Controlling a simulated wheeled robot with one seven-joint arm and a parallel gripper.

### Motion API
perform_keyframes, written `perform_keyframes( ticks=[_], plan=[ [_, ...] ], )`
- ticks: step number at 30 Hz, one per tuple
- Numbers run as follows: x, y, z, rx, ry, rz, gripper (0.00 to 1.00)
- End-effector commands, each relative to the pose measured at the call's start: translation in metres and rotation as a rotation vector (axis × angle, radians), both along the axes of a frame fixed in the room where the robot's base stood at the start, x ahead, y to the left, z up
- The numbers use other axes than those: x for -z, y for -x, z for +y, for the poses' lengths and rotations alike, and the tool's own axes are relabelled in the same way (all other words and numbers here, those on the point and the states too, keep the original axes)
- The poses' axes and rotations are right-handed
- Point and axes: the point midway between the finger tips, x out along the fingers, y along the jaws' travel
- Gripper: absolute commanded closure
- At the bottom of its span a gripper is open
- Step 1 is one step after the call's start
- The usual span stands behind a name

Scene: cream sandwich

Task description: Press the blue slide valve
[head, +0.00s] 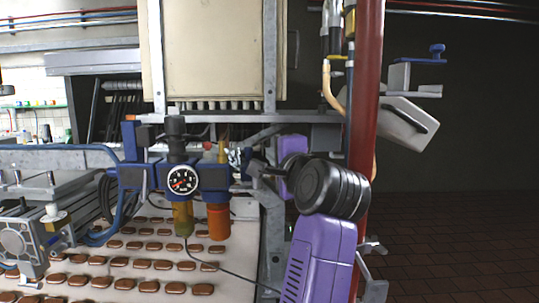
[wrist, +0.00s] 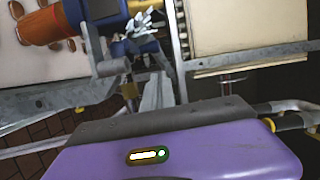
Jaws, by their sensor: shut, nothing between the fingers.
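A blue valve assembly (head: 213,178) with a round black pressure gauge (head: 181,180) is mounted above the conveyor in the head view. Amber and orange bowls hang below it. I cannot tell for sure which blue part is the slide valve. The blue assembly also shows in the wrist view (wrist: 95,18), with an orange bowl at its left. My gripper (head: 257,168) is just right of the assembly in the head view, partly lost against the metal behind. In the wrist view, my grey fingers (wrist: 155,92) are together and empty, pointing toward the blue parts. Contact cannot be told.
A conveyor (head: 130,285) carries several brown cookies in rows below the assembly. A red vertical post (head: 366,120) stands close by my arm at the right. A cream cabinet (head: 205,50) is above. Hoses and a metal frame surround the assembly. The dark right side is open floor.

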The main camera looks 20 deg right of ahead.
Motion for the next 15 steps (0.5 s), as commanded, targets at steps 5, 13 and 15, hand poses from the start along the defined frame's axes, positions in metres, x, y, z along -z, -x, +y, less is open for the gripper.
perform_keyframes(
  ticks=[5, 13, 15],
  plan=[
    [0.001, 0.028, 0.001, 0.001, 0.001, -0.003, 1.0],
    [-0.001, 0.073, 0.0, 0.002, 0.0, -0.004, 1.0],
    [-0.002, 0.083, 0.0, 0.001, 0.0, -0.004, 1.0]
  ],
)
